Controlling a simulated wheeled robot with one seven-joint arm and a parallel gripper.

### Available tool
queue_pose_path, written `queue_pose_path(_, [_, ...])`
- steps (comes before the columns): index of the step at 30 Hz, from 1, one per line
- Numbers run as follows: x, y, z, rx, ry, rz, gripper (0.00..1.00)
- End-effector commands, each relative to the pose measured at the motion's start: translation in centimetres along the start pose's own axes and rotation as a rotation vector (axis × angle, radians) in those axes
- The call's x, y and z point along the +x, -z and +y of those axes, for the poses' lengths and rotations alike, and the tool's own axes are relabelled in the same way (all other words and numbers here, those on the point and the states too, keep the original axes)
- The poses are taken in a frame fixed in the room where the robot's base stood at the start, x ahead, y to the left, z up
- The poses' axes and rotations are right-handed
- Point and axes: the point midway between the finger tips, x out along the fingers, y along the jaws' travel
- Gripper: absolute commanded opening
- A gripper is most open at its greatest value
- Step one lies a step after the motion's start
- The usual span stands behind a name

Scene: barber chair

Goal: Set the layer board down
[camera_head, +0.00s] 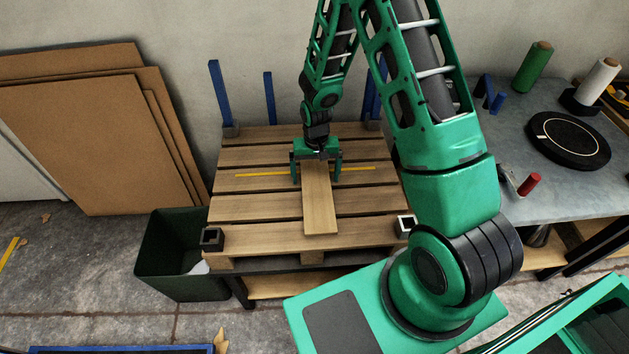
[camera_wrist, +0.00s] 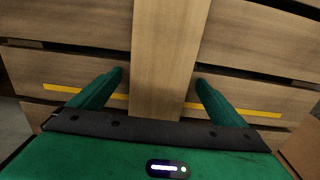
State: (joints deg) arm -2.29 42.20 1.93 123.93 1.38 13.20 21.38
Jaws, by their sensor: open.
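The layer board (camera_head: 319,205) is a narrow wooden plank. It lies across the slats of the wooden pallet (camera_head: 270,205), its long side running front to back. In the wrist view the board (camera_wrist: 168,60) passes between my fingers. My gripper (camera_head: 316,175) is over the board's far end, its green fingers on either side. In the wrist view the gripper (camera_wrist: 161,80) is open, with a gap between each fingertip and the board's edges. A yellow line (camera_head: 262,174) crosses the pallet under the board. The board's far end is hidden by my gripper.
Blue posts (camera_head: 215,90) stand at the pallet's back corners. A dark green bin (camera_head: 160,265) stands at left, with brown sheets (camera_head: 90,130) leaning behind. A workbench (camera_head: 520,165) with spools and a black disc is at right.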

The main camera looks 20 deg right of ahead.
Motion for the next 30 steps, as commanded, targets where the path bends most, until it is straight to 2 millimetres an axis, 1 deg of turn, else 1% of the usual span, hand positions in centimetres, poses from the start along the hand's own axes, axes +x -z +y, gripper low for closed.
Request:
queue_pose_path(6, [0.1, 0.0, 0.0, 0.000, 0.000, 0.001, 0.96])
queue_pose_path(7, [0.1, 0.0, 0.0, 0.000, 0.000, 0.001, 0.91])
queue_pose_path(8, [0.1, 0.0, 0.0, 0.000, 0.000, 0.001, 0.84])
queue_pose_path(9, [0.1, 0.0, 0.0, 0.000, 0.000, 0.001, 0.75])
queue_pose_path(11, [0.0, 0.0, 0.0, 0.000, 0.000, 0.001, 0.60])
queue_pose_path(12, [0.0, 0.0, 0.0, 0.000, 0.000, 0.001, 0.51])
queue_pose_path(13, [0.0, 0.0, 0.0, 0.000, 0.000, 0.001, 0.45])
queue_pose_path(14, [0.0, 0.1, 0.0, 0.000, 0.000, 0.001, 0.45])
queue_pose_path(15, [0.0, 0.1, 0.0, 0.000, 0.000, 0.001, 0.40])
queue_pose_path(23, [-0.2, 0.1, 0.0, 0.000, 0.001, 0.002, 0.40])
queue_pose_path(26, [-0.7, 0.1, 0.0, 0.000, 0.001, 0.002, 0.40])
queue_pose_path(30, [-2.2, 0.1, 0.0, 0.000, 0.001, 0.004, 0.40])
